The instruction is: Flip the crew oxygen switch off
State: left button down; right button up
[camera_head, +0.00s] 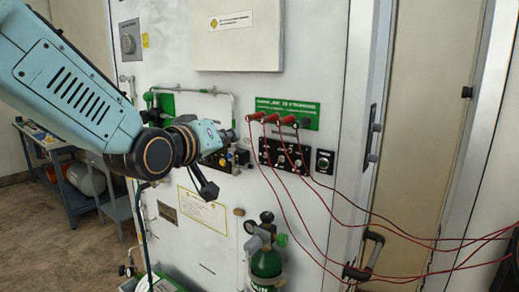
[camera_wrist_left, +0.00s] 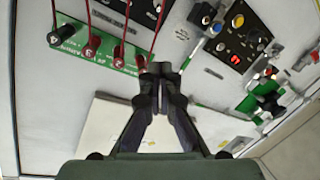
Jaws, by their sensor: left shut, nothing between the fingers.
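In the head view my left gripper (camera_head: 207,188) hangs in front of the white wall panel, just below a small switch panel (camera_head: 232,160). In the left wrist view its fingers (camera_wrist_left: 161,72) are shut with nothing between them, close to a green sign. The labels are too small to tell which is the crew oxygen switch.
Red plugs (camera_head: 269,118) with long red cables sit at the green sign (camera_head: 304,110) and trail right. A green oxygen bottle (camera_head: 266,264) hangs below. A black handle (camera_head: 368,255) is at lower right. A metal cart (camera_head: 70,187) stands at left.

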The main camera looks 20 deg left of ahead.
aim_at(262, 146)
pick_arm(q)
jog(key=p+x, duration=0.1)
jog(key=x, duration=0.8)
jog(key=shift+w+d, duration=0.25)
jog(key=shift+w, duration=0.05)
jog(key=shift+s+d+f, duration=0.15)
jog(key=shift+s+f, duration=0.15)
jog(key=shift+f, duration=0.25)
jog(key=shift+s+d+f, duration=0.15)
jog(key=shift+s+f, duration=0.2)
jog(key=shift+f, duration=0.25)
jog(key=shift+s+d+f+p, duration=0.25)
jog(key=shift+s+d+p, duration=0.05)
jog(key=shift+s, duration=0.1)
jog(key=shift+d+f, duration=0.1)
jog(key=shift+d, duration=0.1)
jog(key=shift+w, duration=0.15)
jog(key=shift+a, duration=0.1)
jog(key=shift+a, duration=0.15)
